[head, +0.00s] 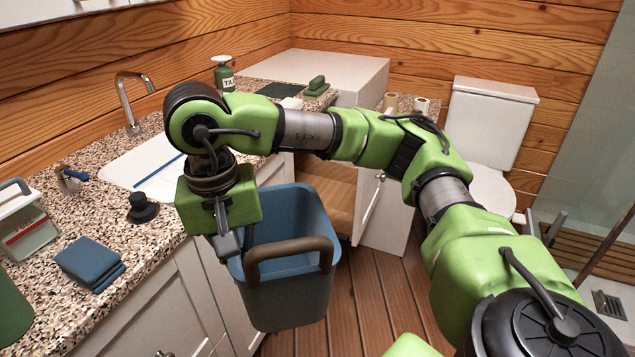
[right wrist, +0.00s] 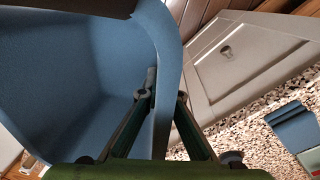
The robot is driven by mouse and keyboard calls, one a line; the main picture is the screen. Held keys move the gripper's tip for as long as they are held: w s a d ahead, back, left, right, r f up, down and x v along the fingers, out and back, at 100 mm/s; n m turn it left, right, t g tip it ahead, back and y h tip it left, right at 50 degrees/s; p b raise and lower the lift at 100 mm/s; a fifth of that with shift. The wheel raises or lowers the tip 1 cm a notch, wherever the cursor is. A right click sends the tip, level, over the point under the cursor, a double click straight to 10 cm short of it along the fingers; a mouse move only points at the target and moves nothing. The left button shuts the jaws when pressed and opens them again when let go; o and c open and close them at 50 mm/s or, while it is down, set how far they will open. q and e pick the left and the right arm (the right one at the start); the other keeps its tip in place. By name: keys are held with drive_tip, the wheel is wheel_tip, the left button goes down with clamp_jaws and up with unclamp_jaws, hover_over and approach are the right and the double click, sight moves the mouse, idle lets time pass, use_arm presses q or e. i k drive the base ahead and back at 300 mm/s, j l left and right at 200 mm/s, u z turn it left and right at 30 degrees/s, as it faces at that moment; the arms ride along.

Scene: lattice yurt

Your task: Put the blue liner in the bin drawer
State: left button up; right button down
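The blue liner (head: 290,303) is an open-topped bucket with a brown handle (head: 290,250). It hangs above the plank floor, in front of the counter cabinets. My right gripper (head: 229,244) is shut on the left side of its rim. In the right wrist view, the fingers (right wrist: 164,98) lie on either side of the liner's wall (right wrist: 60,85). Behind the liner is an opening with a bare wooden inside (head: 330,195) and a white front (head: 385,215) standing out; the liner and my arm partly hide it, so I cannot tell whether this is the bin drawer. My left gripper is out of view.
The speckled counter (head: 95,225) on the left holds a sink (head: 145,165), a black plunger-like knob (head: 142,208), folded blue cloths (head: 90,262) and a white carrier (head: 25,220). A toilet (head: 490,130) stands at the back right. Plank floor (head: 385,295) is clear right of the liner.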

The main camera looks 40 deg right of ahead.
sight(331, 196)
drive_tip(key=l+u, duration=0.15)
drive_tip(key=l, duration=1.1)
drive_tip(key=l+u, duration=0.15)
drive_tip(key=l, duration=1.1)
drive_tip(key=k, duration=0.05)
